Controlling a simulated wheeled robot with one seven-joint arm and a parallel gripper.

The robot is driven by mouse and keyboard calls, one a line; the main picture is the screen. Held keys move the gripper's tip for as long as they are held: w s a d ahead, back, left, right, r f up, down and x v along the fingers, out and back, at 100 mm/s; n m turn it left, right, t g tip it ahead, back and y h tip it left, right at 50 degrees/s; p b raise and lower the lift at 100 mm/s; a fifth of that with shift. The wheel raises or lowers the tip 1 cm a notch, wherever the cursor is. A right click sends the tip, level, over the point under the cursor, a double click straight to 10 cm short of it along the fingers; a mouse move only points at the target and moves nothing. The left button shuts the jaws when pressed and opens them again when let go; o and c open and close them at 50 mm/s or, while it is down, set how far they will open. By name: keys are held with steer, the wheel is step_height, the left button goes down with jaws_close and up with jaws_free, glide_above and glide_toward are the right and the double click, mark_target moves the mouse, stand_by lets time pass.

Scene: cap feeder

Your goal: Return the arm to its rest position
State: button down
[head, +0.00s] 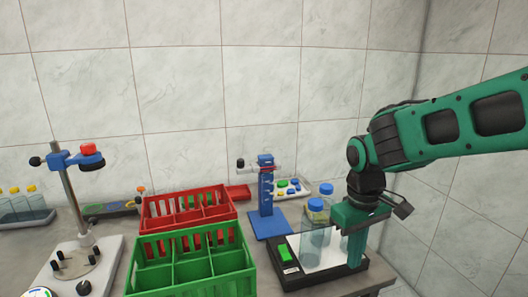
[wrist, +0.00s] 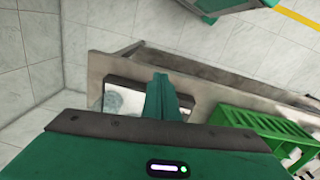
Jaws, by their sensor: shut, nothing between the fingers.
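My green arm comes in from the right in the head view. My gripper (head: 356,260) points down, shut and empty, at the right side of a black-framed device with a pale top (head: 307,247). Its fingers also show closed together in the wrist view (wrist: 160,98), over that device. Clear bottles with blue caps (head: 316,205) stand on or behind the device, beside the gripper. The gripper partly hides one bottle. I cannot tell the gap between the fingertips and the device.
A green crate (head: 190,262) and a red crate (head: 187,205) stand left of the device. A blue upright feeder (head: 266,190) stands behind it. A metal stand with a red knob (head: 75,200) is at the far left. The tiled wall is close behind the bench.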

steer(key=s+d+m, duration=1.1)
steer(key=s+d, duration=0.8)
steer(key=d, duration=0.1)
steer(key=shift+s+d+y, duration=0.15)
steer(key=shift+s+y, duration=0.15)
steer(key=shift+y, duration=0.1)
